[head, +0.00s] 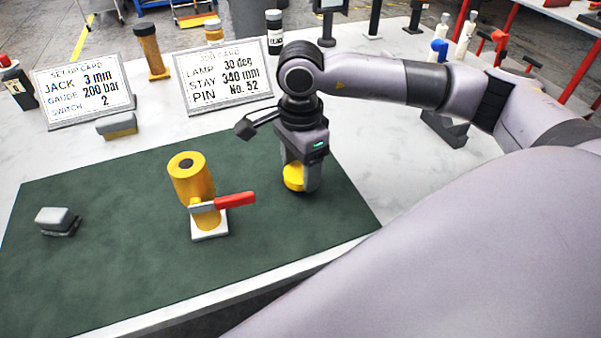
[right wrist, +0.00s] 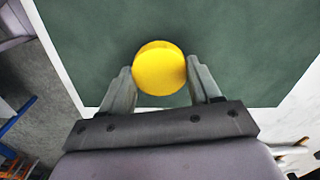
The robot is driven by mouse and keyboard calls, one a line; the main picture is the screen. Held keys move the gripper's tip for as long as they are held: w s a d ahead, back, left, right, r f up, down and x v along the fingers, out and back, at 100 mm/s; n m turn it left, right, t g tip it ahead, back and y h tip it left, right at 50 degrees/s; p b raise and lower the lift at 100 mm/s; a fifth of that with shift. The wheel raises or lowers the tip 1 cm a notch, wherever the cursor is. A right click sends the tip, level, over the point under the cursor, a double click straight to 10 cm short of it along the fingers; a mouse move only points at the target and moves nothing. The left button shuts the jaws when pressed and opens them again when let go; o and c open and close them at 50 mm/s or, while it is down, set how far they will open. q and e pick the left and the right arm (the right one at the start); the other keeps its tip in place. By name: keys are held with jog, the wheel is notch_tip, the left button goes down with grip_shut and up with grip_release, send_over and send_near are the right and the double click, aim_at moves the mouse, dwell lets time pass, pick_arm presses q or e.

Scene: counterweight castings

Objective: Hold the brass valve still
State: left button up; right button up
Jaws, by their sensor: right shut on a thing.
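The brass valve (head: 193,178) stands upright on a small pale base plate on the green mat, with a red-handled lever (head: 234,200) pointing right. My right gripper (head: 297,180) is to the right of the valve and apart from it, pointing down at the mat. It is shut on a yellow round piece (head: 292,177). The right wrist view shows this yellow piece (right wrist: 160,68) between the two fingers, with its smooth round face towards the camera. The fingers partly hide it in the head view. My left gripper is in neither view.
The green mat (head: 110,270) is clear around the valve, apart from a grey block (head: 56,220) at left. Behind it stand a setup card (head: 85,90), a job card (head: 223,75), a brush (head: 117,125), a brown cylinder (head: 151,50) and a black bottle (head: 274,32).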

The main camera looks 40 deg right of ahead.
aim_at(300, 171)
notch_tip(300, 171, up, 18)
jog(key=shift+f+p, duration=0.15)
jog(key=shift+p, duration=0.2)
